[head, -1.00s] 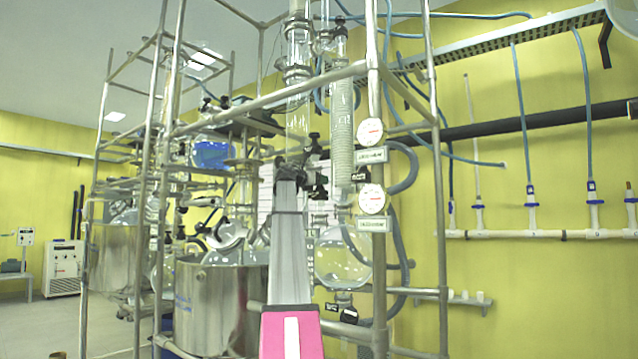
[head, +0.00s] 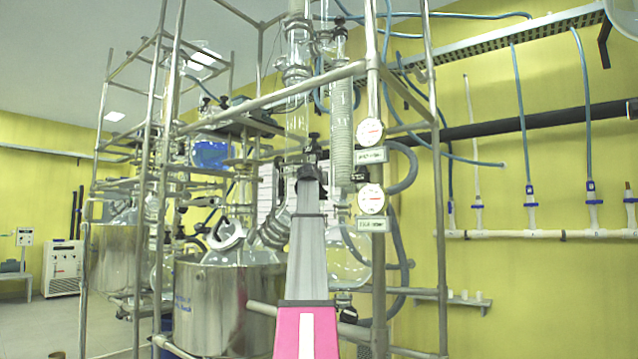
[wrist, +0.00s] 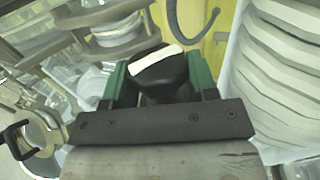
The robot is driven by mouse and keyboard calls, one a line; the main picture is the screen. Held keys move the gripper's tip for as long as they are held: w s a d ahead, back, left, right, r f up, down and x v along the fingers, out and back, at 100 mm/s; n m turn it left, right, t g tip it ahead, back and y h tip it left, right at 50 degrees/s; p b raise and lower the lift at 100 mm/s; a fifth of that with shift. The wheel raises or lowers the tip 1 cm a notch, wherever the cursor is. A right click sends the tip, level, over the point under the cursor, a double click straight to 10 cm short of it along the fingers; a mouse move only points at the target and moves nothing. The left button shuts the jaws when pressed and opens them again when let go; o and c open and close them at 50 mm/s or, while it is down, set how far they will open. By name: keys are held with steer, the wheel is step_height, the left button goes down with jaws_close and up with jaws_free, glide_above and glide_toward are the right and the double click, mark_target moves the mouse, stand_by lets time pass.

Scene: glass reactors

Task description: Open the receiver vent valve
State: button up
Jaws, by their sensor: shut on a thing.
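My gripper (wrist: 159,76) is shut on a black valve knob (wrist: 165,86) with a white bar across its top, seen in the wrist view. One green finger is on each side of the knob. In the head view my gripper (head: 309,174) is at the end of the raised arm, in front of the glass columns. The knob cannot be made out clearly there. The round glass receiver flask (head: 345,265) is below and to the right, partly hidden by my arm. The valve's stem and body are hidden in both views.
Metal frame posts (head: 379,270) stand close to the right of my arm, with two round gauges (head: 371,198). A coiled glass condenser (head: 341,130) is just above right. A steel vessel (head: 225,300) stands to the left. A grey hose (head: 400,230) runs behind the post.

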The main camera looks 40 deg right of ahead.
steer(key=shift+n+t+y, duration=0.5)
steer(key=shift+t, duration=0.1)
steer(key=o, duration=0.9)
steer(key=shift+m+g+h, duration=0.4)
steer(key=shift+g, duration=0.1)
